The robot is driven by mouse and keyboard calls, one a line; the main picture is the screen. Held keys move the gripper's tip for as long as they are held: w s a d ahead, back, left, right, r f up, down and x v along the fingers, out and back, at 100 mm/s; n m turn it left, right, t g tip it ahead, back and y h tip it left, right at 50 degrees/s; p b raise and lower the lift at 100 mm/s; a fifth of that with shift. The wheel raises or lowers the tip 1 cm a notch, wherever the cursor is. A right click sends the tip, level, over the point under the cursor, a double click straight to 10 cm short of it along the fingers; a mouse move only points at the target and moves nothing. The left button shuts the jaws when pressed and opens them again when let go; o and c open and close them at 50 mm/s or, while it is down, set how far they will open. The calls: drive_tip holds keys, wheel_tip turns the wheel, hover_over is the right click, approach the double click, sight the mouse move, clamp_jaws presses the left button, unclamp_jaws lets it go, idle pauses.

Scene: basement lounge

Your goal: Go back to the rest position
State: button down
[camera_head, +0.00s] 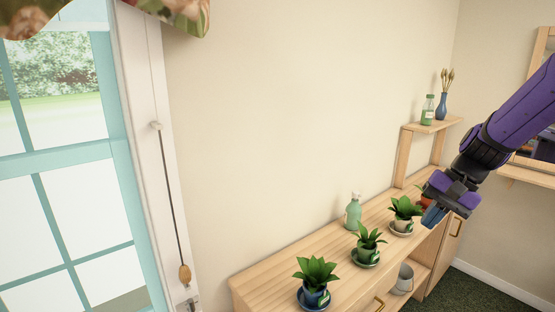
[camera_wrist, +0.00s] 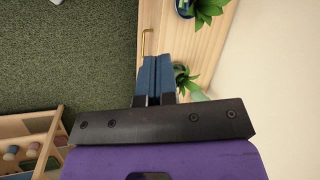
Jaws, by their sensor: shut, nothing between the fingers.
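My gripper (camera_head: 434,212) is at the end of my purple arm, at the right of the head view, by the front edge of the wooden sideboard (camera_head: 262,285). Its blue fingers are together with nothing between them. In the wrist view my gripper (camera_wrist: 155,62) points over the sideboard's front edge, with green carpet to the left. It partly hides an orange pot (camera_head: 422,198) with a plant in the head view.
On the sideboard stand potted plants on saucers, in a blue pot (camera_head: 316,295), a green pot (camera_head: 366,254) and a white pot (camera_head: 402,222), plus a green bottle (camera_head: 353,211). A small shelf (camera_head: 432,127) holds a bottle and a blue vase (camera_head: 441,106).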

drive_tip(key=s+a+r+n+t+h, duration=0.1)
drive_tip(key=s+r+n+t+h, duration=0.1)
drive_tip(key=s+r, duration=0.4)
drive_tip(key=s+a+r+n+t+h, duration=0.1)
drive_tip(key=s+r+n+t+h, duration=0.2)
drive_tip(key=s, duration=1.1)
wheel_tip(320, 180, up, 3)
drive_tip(key=shift+s+r+n, duration=0.15)
drive_tip(key=shift+s+n, duration=0.05)
drive_tip(key=shift+n, duration=0.3)
